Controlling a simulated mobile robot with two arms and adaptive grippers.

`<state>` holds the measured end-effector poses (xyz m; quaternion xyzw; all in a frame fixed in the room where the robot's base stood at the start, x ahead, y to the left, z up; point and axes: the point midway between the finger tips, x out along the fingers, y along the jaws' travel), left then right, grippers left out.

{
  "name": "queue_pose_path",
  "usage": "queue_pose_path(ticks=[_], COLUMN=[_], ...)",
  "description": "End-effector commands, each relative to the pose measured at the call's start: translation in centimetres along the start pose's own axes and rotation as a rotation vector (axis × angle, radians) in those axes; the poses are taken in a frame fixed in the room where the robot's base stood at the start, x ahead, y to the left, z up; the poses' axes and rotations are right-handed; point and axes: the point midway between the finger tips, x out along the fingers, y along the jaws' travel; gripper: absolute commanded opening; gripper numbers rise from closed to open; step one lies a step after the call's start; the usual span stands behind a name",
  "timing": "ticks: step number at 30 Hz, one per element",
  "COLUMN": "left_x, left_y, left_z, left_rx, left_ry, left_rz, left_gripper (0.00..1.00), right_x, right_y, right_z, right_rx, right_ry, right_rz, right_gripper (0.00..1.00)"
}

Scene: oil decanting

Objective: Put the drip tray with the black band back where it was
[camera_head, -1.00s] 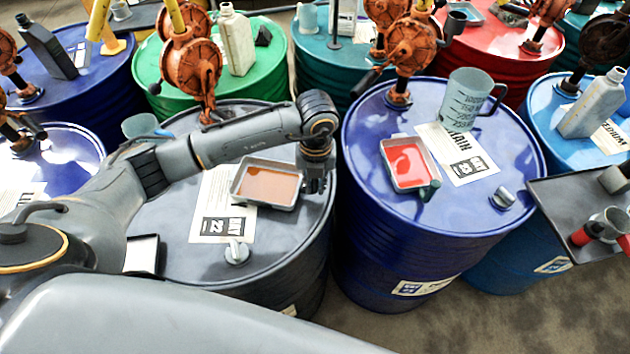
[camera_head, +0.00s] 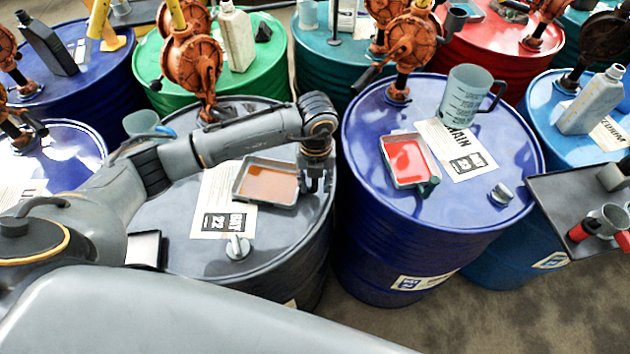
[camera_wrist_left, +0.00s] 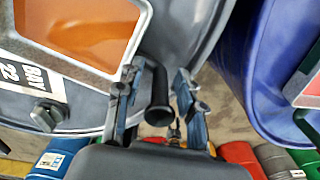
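A shallow grey drip tray (camera_head: 243,190) with orange-brown liquid lies on the grey drum's lid, near its right edge. In the left wrist view its pale rim (camera_wrist_left: 143,28) is at the upper left, and a black handle (camera_wrist_left: 158,108) points from it towards my gripper. I cannot make out a black band apart from this handle. My left gripper (camera_head: 316,186) is at the tray's right side; in its wrist view the two fingers (camera_wrist_left: 158,74) stand apart, one on each side of the handle. A gap shows beside the right finger. My right gripper is not in view.
A second tray (camera_head: 428,163) with red liquid and a dark green handle lies on the blue drum (camera_head: 400,255), beside a grey measuring jug (camera_head: 467,98). A cap (camera_head: 237,248) and printed label lie on the grey drum (camera_head: 190,262). Pumps and bottles crowd behind. A dark shelf (camera_head: 565,200) stands right.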

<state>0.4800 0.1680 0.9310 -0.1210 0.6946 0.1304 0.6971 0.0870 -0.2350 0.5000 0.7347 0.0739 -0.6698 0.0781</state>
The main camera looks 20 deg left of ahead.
Motion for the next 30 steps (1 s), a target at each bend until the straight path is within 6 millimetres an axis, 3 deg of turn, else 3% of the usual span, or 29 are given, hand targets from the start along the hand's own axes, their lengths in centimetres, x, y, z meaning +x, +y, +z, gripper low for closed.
queue_pose_path(ticks=[16, 21, 30], left_x=[-10.2, -11.7, -11.9], left_y=[-0.1, 0.0, 0.0], left_z=[0.1, 0.1, 0.0], left_rx=[0.002, 0.000, 0.000], left_ry=[-0.005, -0.002, -0.001], left_rz=[-0.003, -0.002, -0.001], left_gripper=[0.38, 0.38, 0.38], right_x=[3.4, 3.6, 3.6], right_y=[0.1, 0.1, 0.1], right_z=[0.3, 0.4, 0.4], right_rx=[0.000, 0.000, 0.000], right_ry=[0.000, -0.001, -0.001], right_rz=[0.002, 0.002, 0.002], right_gripper=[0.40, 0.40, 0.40])
